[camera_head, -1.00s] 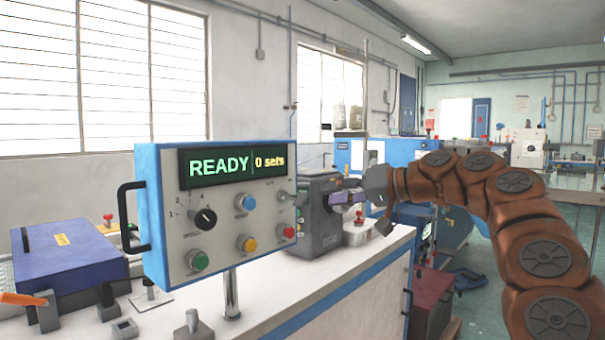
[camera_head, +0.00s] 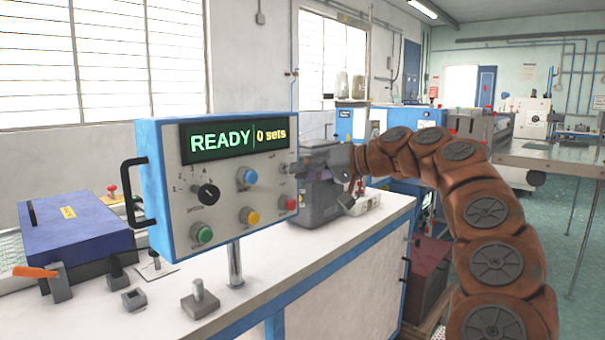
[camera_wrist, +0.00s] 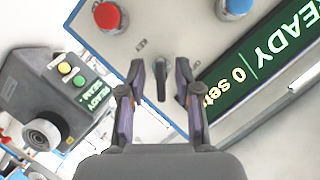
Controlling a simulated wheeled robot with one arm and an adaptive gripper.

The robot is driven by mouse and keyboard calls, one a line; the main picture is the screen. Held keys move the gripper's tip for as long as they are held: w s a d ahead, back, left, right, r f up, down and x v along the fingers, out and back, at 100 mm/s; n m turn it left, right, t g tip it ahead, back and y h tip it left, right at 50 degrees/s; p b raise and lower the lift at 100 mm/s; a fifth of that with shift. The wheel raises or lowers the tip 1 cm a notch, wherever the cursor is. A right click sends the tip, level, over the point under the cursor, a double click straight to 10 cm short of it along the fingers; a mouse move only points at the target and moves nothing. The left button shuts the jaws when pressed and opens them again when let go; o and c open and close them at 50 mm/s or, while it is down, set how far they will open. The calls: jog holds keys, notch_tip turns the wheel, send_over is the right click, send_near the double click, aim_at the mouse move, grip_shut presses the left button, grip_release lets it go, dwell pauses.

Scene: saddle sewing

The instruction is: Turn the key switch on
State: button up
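The control panel (camera_head: 222,222) is a blue-framed box on a post, with a lit display (camera_head: 232,140) reading "READY" and "0 sets". The key switch shows in the wrist view as a dark key (camera_wrist: 161,84) on the pale panel face, near the display's end. My gripper (camera_wrist: 159,76) is open there, with one purple finger on each side of the key and visible gaps between. In the head view my gripper (camera_head: 305,160) is at the panel's right edge, and the key is hard to make out.
The panel also bears a black rotary selector (camera_head: 206,194) and blue (camera_head: 246,176), green (camera_head: 203,234), yellow (camera_head: 250,216) and red (camera_head: 287,203) buttons. A grey machine (camera_head: 325,200) stands just behind the panel. A blue box (camera_head: 75,240) lies on the white counter (camera_head: 345,262) at left.

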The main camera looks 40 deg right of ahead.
jog(key=shift+w+a, duration=0.1)
jog(key=shift+w, duration=0.1)
grip_shut()
dwell(0.3)
grip_release()
jog(key=shift+s+m, duration=0.1)
jog(key=shift+m, duration=0.2)
jog(key=v, duration=1.2)
